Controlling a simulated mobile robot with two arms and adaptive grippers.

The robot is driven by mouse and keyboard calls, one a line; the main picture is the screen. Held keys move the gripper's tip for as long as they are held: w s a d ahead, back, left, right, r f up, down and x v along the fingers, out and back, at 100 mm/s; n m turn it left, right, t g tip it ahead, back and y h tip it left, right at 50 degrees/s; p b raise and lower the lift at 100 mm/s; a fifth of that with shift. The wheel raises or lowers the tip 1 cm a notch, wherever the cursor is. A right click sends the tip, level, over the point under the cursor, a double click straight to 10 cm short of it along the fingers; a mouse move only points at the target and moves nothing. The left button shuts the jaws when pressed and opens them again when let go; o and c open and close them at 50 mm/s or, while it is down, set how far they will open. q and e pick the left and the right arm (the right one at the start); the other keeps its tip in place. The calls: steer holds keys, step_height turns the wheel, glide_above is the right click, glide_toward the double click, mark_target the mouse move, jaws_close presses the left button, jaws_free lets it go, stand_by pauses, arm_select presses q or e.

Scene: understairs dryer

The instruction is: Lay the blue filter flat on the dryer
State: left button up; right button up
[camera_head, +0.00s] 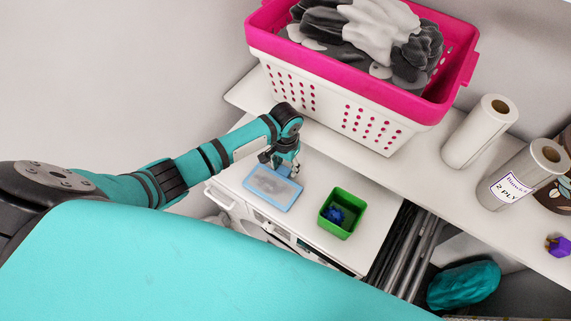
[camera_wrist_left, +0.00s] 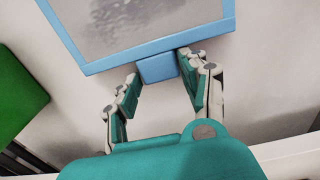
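The blue filter (camera_head: 272,188) is a flat blue frame with a grey mesh panel. It appears to lie flat over the white top of the dryer (camera_head: 302,229), near its left side; I cannot tell whether its whole underside touches. My left gripper (camera_head: 283,162) is at its back edge, pointing down. In the left wrist view, the filter (camera_wrist_left: 150,25) has a small blue tab, and the two fingers of my left gripper (camera_wrist_left: 159,70) stand at either side of that tab, seemingly touching it. My right gripper is not in view.
A green box (camera_head: 345,231) with dark blue stuff in it stands right of the filter. A pink and white laundry basket (camera_head: 330,115) and paper rolls (camera_head: 480,131) stand on the shelf behind. Dark poles and a teal bag (camera_head: 464,286) are at the right.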

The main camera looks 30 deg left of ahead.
arm_select(q)
steer(key=o, duration=0.3)
steer(key=shift+o, duration=0.2)
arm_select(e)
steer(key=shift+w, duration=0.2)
arm_select(q)
step_height(320, 180, up, 12)
stand_by(0.6)
